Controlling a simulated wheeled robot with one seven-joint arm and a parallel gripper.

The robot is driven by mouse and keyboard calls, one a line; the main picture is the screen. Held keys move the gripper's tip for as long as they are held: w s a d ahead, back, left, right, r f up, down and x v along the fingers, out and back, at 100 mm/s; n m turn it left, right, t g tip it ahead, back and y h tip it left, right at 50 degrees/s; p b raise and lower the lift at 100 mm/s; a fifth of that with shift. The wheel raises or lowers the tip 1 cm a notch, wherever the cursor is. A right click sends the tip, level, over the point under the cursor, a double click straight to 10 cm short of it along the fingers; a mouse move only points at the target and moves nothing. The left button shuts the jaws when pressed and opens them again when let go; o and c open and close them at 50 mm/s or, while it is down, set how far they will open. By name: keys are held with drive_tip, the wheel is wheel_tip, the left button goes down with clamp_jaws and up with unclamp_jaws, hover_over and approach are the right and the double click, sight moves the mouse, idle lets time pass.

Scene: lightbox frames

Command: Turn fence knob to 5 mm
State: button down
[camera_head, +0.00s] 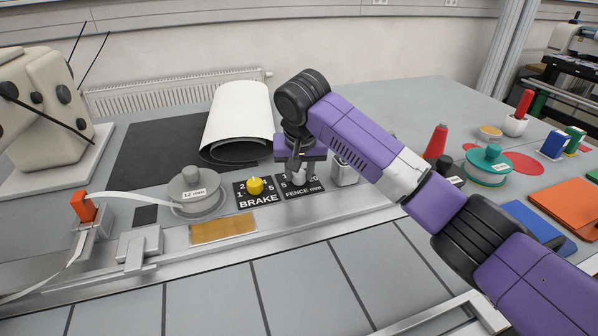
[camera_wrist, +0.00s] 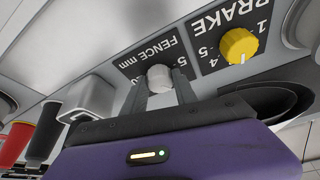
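The fence knob (camera_wrist: 158,78) is a pale grey round knob on a black panel (camera_wrist: 140,66) marked FENCE mm, upside down in the wrist view. My gripper (camera_wrist: 161,90) has its two grey fingers on either side of this knob, tips close to its edges; I cannot tell whether they touch it. In the head view my gripper (camera_head: 298,170) points down over the fence panel (camera_head: 303,189), hiding most of the knob and part of the scale. The pointer setting is not readable.
A yellow brake knob (camera_head: 256,186) is just left of the fence panel. A grey 12 mm reel (camera_head: 193,196) stands further left, and a metal block (camera_head: 345,172) stands close on the right. A white roll (camera_head: 238,115) lies behind.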

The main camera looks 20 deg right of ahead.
drive_tip(key=shift+r+p, duration=0.1)
drive_tip(key=shift+p, duration=0.4)
drive_tip(key=shift+r+n+y+p, duration=0.1)
drive_tip(key=shift+n+y+p, duration=0.3)
drive_tip(key=shift+n+p, duration=0.75)
drive_tip(key=n+y+p, duration=0.1)
drive_tip(key=n+p, duration=0.2)
drive_tip(key=shift+d, duration=0.15)
drive_tip(key=n+y+p, duration=0.1)
drive_tip(key=n, duration=0.3)
drive_tip(key=shift+d+y, duration=0.1)
drive_tip(key=shift+y, duration=0.3)
drive_tip(key=shift+w+f+n+g+y, duration=0.15)
drive_tip(key=shift+n+g+y, duration=0.3)
drive_tip(key=shift+n, duration=0.9)
drive_tip(key=c, duration=1)
unclamp_jaws()
